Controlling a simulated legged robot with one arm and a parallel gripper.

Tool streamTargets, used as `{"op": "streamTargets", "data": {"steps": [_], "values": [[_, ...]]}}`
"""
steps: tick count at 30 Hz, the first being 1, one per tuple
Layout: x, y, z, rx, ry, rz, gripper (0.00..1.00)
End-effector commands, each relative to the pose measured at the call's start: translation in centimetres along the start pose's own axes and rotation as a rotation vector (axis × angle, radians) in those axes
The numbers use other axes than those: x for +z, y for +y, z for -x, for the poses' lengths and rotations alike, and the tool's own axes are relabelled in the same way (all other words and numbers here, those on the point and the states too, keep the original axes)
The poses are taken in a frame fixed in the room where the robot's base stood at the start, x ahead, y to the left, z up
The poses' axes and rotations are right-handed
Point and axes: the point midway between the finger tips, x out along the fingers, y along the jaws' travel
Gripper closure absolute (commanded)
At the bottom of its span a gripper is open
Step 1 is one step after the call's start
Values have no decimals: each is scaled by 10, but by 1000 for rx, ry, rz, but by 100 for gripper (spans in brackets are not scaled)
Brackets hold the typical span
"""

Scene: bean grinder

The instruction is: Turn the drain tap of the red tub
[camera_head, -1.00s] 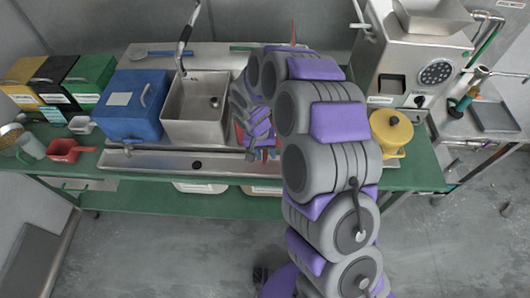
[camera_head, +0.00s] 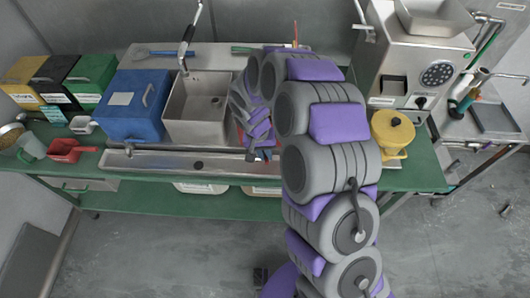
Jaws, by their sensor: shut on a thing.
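The red tub is almost wholly hidden behind my arm; only small red bits (camera_head: 268,156) show beside the gripper, at the right end of the metal drain trough (camera_head: 222,158). My gripper (camera_head: 254,155) is low at the tub's front, over the trough's rim. It is shut on what appears to be the drain tap, though the tap is mostly covered by the fingers and wrist. The tap's exact angle cannot be seen.
The floor in front is clear.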

Motion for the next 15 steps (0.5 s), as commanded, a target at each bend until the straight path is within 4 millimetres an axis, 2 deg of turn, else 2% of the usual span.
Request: {"op": "streamTargets", "data": {"steps": [8, 15], "values": [[0, -1, 0, -3, 4, 12, 100], [0, 5, 0, 0, 19, 99, 100]]}}
